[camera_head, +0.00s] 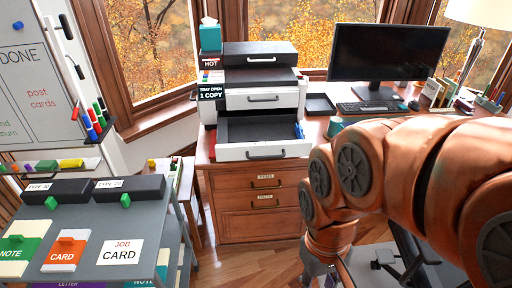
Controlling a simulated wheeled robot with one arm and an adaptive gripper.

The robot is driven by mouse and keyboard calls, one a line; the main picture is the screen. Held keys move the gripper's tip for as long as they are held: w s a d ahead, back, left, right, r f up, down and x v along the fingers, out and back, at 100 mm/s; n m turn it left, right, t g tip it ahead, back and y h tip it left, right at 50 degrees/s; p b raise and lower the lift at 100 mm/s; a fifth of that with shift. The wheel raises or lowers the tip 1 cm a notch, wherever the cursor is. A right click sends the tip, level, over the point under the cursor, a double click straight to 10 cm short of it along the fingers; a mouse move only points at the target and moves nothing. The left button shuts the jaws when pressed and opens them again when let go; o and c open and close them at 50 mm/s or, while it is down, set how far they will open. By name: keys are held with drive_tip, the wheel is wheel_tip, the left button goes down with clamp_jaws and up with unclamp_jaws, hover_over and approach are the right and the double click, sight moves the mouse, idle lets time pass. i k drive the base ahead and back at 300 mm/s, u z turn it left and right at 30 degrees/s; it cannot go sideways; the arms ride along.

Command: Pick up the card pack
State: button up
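The card pack (62,256) is orange and white, with the word CARD on its front and an orange tab on top. It lies on the grey top of a cart (190,215) at the lower left. My copper-coloured arm fills the right side and bends down to the bottom edge, well to the right of the cart. My gripper's fingers do not show.
Two black boxes marked TYPE (128,188) stand at the back of the cart. A printer (260,100) with its tray (264,150) pulled out stands on a wooden desk (240,172). A whiteboard (35,75) stands at the left. Some wooden floor (240,262) is clear between cart and arm.

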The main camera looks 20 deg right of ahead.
sight(65, 254)
drive_tip(key=u, duration=1.7)
drive_tip(key=k, duration=0.45)
drive_tip(key=u, duration=0.25)
drive_tip(key=i, duration=0.95)
drive_tip(key=u, duration=0.75)
